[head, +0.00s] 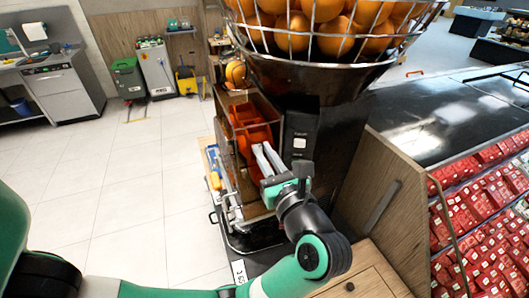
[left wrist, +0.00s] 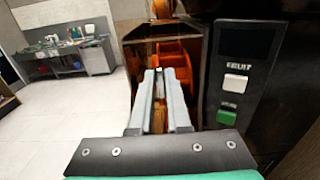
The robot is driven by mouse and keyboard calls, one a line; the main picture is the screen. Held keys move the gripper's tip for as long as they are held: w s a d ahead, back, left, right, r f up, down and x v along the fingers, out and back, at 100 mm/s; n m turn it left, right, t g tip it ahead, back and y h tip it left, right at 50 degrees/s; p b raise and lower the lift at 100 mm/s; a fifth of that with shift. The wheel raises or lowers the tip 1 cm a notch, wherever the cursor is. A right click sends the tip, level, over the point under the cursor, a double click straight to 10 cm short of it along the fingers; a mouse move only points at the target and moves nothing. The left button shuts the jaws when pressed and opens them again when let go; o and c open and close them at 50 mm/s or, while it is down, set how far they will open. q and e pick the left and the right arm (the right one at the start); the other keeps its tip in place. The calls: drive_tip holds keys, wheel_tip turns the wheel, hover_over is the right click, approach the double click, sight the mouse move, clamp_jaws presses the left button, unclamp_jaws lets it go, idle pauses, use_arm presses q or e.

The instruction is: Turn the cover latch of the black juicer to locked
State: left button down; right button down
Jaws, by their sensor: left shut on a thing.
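The black juicer (head: 345,130) stands upright right of centre in the head view, and its dark body also fills the right of the left wrist view (left wrist: 292,95). Its front cover is tinted and see-through (head: 265,108), with orange parts behind it (left wrist: 173,53). My left gripper (head: 262,152) reaches to the front of the juicer, at the cover beside the control panel. Its two pale fingers (left wrist: 158,80) are close together, shut on the cover latch, which is mostly hidden between them; I cannot tell its angle. My right gripper is not in view.
A wire basket of oranges (head: 325,30) sits on top of the juicer. The control panel (left wrist: 238,85) has a white and a green button, close to the right of the fingers. A wooden panel (head: 375,200) stands at right. Open tiled floor (head: 120,190) lies at left.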

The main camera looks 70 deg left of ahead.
use_arm(q)
drive_tip(key=shift+r, duration=0.1)
drive_tip(key=m+p, duration=0.3)
drive_tip(key=shift+w+r+m, duration=0.1)
drive_tip(key=shift+w+m, duration=0.05)
drive_tip(key=shift+m, duration=0.25)
drive_tip(key=m+p, duration=0.4)
drive_tip(key=shift+w, duration=0.2)
drive_tip(key=m+p, duration=0.6)
drive_tip(key=shift+w+f+m, duration=0.2)
drive_tip(key=shift+f+m, duration=0.1)
drive_tip(key=shift+m, duration=0.1)
drive_tip(key=shift+f+m+p, duration=0.2)
drive_tip(key=shift+m+p, duration=0.55)
drive_tip(key=shift+m, duration=0.1)
drive_tip(key=shift+f+m+p, duration=0.2)
drive_tip(key=shift+m+p, duration=0.55)
drive_tip(key=shift+m, duration=0.1)
drive_tip(key=c, duration=0.9)
unclamp_jaws()
